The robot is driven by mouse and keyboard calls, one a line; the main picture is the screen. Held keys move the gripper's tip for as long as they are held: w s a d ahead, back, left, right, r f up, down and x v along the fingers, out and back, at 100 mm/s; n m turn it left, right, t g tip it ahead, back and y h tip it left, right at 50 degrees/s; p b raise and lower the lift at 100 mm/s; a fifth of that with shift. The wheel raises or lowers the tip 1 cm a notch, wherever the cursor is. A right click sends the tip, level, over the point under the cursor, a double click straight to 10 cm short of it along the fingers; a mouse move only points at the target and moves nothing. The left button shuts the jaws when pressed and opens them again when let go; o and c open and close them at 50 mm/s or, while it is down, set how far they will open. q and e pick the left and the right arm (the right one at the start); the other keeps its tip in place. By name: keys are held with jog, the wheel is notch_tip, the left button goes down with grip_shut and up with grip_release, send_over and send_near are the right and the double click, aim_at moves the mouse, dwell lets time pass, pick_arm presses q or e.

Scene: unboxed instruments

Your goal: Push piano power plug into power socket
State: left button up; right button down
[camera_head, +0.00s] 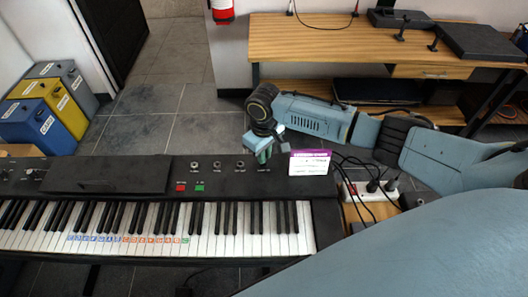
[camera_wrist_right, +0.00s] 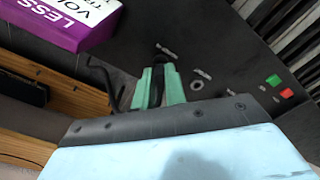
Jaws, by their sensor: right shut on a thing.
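My right gripper (camera_head: 264,156) is low over the back right part of the piano (camera_head: 225,176), at the right end of a row of round sockets (camera_head: 240,164). In the right wrist view its green fingers (camera_wrist_right: 158,88) are shut on a dark thing, apparently the piano power plug (camera_wrist_right: 158,72). The fingers and the dark panel hide most of it, and I cannot tell whether its tip is in a socket. A dark cable (camera_wrist_right: 105,72) curves beside the fingers. A ringed socket (camera_wrist_right: 197,87) shows to their right. My left gripper is not in view.
A purple-and-white box (camera_head: 311,163) stands at the piano's back right edge, close to the gripper. A power strip (camera_head: 362,188) with black plugs and cables lies right of the piano. A wooden desk (camera_head: 300,45) is behind; coloured bins (camera_head: 48,100) stand left.

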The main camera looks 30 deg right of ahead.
jog(key=shift+f+b, duration=0.3)
jog(key=shift+f, duration=0.4)
jog(key=c, duration=1.4)
grip_release()
jog(key=shift+o, duration=0.2)
notch_tip(320, 180, up, 14)
jog(key=p, duration=0.1)
jog(key=shift+f, duration=0.25)
